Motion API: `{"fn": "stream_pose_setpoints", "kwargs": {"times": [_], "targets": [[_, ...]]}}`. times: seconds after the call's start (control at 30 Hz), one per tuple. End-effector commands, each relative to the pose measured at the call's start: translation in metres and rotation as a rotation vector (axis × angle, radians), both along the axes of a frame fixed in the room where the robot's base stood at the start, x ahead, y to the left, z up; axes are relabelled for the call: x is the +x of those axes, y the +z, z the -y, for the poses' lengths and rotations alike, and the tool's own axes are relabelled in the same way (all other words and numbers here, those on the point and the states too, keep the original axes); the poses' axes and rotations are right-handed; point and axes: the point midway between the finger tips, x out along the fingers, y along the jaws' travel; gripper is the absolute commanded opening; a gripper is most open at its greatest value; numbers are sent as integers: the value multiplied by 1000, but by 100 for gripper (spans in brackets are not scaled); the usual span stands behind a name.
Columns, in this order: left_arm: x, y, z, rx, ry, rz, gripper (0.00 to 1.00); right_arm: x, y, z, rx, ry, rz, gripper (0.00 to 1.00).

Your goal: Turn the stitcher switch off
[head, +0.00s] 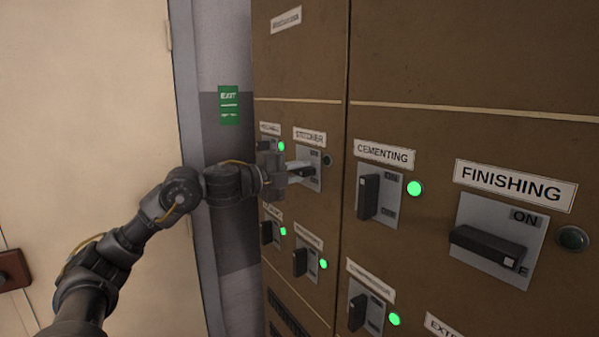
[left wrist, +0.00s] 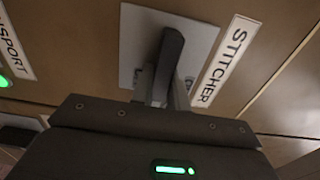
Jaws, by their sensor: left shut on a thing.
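The stitcher switch (head: 304,170) is on the brown cabinet, under the label STITCHER (head: 309,136). Its handle lies roughly sideways, and the lamp beside it (head: 327,160) is dark. My left gripper (head: 286,172) is at the switch from the left, shut on the handle. The left wrist view shows the dark handle (left wrist: 169,55) on its grey plate (left wrist: 138,45), parallel to the STITCHER label (left wrist: 226,60), with its lower end between my fingers. The gripper hides part of the plate. My right gripper is not in view.
Nearby switches include cementing (head: 368,195), upright with a green lamp, and finishing (head: 488,248), sideways with a dark lamp. Several other switches with green lamps surround the stitcher closely. A pale door (head: 90,120) and a green exit sign (head: 229,105) are at left.

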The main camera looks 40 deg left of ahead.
Motion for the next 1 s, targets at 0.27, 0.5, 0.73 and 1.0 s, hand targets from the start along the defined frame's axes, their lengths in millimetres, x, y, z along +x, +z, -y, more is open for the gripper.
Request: {"fn": "stream_pose_setpoints", "kwargs": {"times": [0.27,0.5,0.73,1.0], "targets": [[0,-1,0,2,-1,-1,29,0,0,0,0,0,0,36],[0,-1,0,1,0,-1,38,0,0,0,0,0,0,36],[-8,-3,-3,3,1,0,38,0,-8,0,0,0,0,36],[-54,-11,-17,10,3,-2,38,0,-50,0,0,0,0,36]]}}
